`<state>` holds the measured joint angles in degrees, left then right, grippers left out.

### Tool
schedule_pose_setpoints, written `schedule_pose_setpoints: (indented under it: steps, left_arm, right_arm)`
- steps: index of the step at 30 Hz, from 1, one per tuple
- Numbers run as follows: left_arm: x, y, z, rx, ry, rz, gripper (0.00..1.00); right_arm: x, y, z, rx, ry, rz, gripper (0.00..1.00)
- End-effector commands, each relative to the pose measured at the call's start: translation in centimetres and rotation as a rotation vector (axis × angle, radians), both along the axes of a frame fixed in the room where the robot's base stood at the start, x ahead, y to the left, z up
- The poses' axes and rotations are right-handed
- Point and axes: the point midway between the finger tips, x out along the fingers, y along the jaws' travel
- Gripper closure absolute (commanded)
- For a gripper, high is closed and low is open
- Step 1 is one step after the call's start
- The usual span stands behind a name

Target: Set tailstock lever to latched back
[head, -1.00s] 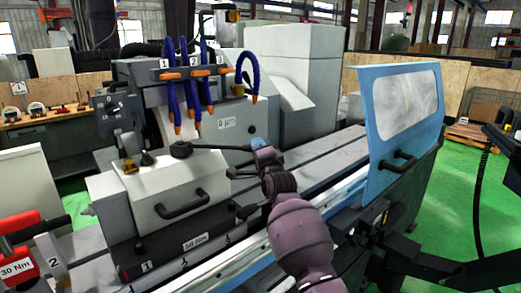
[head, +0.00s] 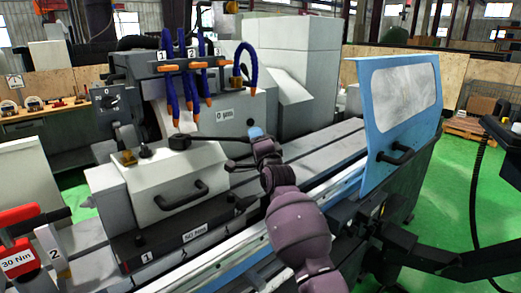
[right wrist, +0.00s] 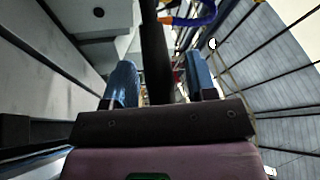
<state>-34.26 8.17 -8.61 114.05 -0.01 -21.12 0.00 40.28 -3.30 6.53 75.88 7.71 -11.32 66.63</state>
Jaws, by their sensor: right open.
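The tailstock (head: 165,180) is a pale grey block with a black front handle. Its lever (head: 210,138) is a thin black rod running right from a round black hub on top of the block. My right gripper (head: 257,133), with blue fingertips, is at the lever's right end, which it partly hides. In the right wrist view the blue fingers of my gripper (right wrist: 160,80) stand apart. The dark lever bar (right wrist: 155,45) runs down the picture between them; I cannot tell whether either finger touches it. My left gripper is not in view.
Blue and orange coolant hoses (head: 192,75) hang behind the lever. A blue door (head: 385,110) with a window stands at the right. A red 30 Nm tool (head: 20,262) is at the lower left. The bed (head: 325,145) right of the tailstock looks clear.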

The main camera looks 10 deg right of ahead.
Motion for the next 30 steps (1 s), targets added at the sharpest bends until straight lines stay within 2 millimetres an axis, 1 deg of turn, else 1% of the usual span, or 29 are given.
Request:
schedule_pose_setpoints:
  steps: [5,15,21,25,30]
  left_arm:
    - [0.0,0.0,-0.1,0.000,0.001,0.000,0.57]
    - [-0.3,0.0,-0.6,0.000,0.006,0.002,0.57]
    - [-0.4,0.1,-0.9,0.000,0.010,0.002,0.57]
    - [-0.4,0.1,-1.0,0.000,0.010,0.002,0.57]
    - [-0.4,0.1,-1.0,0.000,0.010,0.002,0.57]
  right_arm:
    - [-1.5,-0.2,-0.5,0.001,0.000,0.000,0.48]
    - [-6.4,-1.0,-1.7,0.002,0.003,0.000,0.48]
    - [-8.9,-1.3,-2.3,0.000,0.003,0.000,0.48]
    - [-9.8,-1.5,-2.5,-0.001,0.003,0.000,0.48]
    - [-10.2,-1.5,-2.5,-0.001,0.003,0.000,0.48]
